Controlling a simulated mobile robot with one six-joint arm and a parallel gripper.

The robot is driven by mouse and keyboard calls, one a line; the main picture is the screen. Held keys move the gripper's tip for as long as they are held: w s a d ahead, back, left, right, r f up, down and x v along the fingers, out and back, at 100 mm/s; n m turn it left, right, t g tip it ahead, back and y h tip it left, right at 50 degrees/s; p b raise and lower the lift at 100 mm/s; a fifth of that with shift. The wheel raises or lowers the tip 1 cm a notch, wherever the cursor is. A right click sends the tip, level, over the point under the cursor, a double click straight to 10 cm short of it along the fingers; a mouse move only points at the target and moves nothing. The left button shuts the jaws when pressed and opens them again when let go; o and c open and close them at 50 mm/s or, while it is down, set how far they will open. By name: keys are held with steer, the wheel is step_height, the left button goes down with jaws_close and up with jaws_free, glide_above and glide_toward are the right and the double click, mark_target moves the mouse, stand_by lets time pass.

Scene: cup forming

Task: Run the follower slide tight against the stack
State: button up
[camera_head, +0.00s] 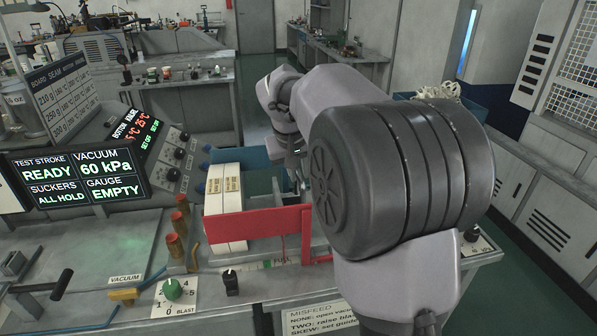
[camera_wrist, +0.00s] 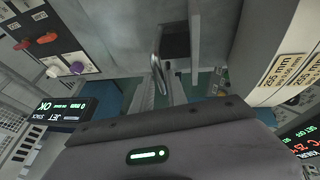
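The stack is cream-white blanks with yellowish labels (camera_head: 225,205), standing left of centre in the head view. A cream block with a "255 mm" label (camera_wrist: 284,70) shows at the right of the wrist view. My gripper body (camera_wrist: 170,145), with a green light, fills the bottom of the wrist view.
Copper-coloured cylinders (camera_head: 176,237) stand left of the stack. A green knob (camera_head: 173,289) and a black knob (camera_head: 231,281) sit in front. The display (camera_head: 75,178) reads READY, 60 kPa, ALL HOLD and EMPTY. In the wrist view, a metal bar (camera_wrist: 158,72) hangs near a grey post (camera_wrist: 195,35).

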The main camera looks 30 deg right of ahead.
jaws_close()
stand_by(1.1)
steer(key=w+a+p, duration=0.2)
steer(key=a, duration=0.6)
steer(key=shift+w, duration=0.2)
steer(key=shift+o, duration=2.3)
jaws_free()
steer(key=shift+a, duration=0.15)
